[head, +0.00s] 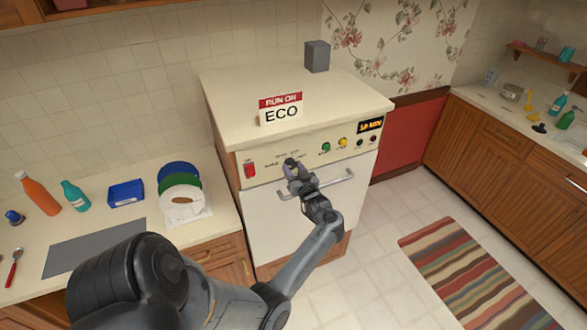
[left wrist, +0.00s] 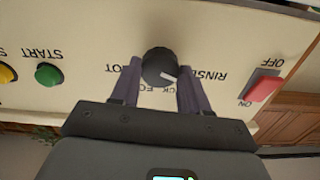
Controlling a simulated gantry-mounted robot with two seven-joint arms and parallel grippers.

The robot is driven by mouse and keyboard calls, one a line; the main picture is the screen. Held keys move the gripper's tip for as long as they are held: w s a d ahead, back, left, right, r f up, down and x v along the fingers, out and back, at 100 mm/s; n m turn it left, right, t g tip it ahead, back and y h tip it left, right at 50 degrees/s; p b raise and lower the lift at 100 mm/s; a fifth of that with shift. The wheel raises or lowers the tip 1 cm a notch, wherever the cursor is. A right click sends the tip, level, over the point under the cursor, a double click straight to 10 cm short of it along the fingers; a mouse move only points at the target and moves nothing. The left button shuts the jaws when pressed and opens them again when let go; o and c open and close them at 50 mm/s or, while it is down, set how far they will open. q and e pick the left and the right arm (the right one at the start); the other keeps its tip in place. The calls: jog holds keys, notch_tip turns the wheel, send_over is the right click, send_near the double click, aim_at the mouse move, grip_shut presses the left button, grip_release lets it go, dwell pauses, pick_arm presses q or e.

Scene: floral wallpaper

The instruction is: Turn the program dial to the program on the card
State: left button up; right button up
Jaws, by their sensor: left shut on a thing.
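The card (head: 281,112) on top of the white machine (head: 263,215) reads "RUN ON ECO". My left gripper (head: 292,168) is at the control panel, its fingers on either side of the black program dial (left wrist: 158,64) and shut on it. In the left wrist view the panel appears upside down. The dial's white pointer mark points right and slightly down, between the RINSE label and a partly hidden label ending in "CK". The ECO label is partly covered by the left finger. In the head view the gripper largely hides the dial. My right gripper is not in view.
The red ON/OFF switch (left wrist: 263,87) and green START button (left wrist: 48,75) flank the dial. A yellow button (head: 342,142) and lit display (head: 370,125) are further right. The handle bar (head: 335,186) runs below the panel. A grey block (head: 317,57) stands on top.

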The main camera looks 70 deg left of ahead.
pick_arm(q)
jog(key=m+p, duration=0.3)
jog(key=m, duration=0.1)
jog(key=shift+r, duration=0.2)
jog(key=m+p, duration=0.3)
jog(key=m, duration=0.2)
jog(key=shift+m, duration=0.4)
jog(key=m+p, duration=0.2)
jog(key=m, duration=0.2)
jog(key=shift+f+p, duration=0.1)
jog(key=shift+p, duration=0.2)
jog(key=m+p, duration=0.1)
jog(key=m, duration=0.3)
jog(key=shift+m+p, duration=0.3)
jog(key=shift+f+m, duration=0.1)
jog(key=shift+m, duration=0.2)
jog(key=o, duration=1.1)
jog(key=shift+c, duration=0.2)
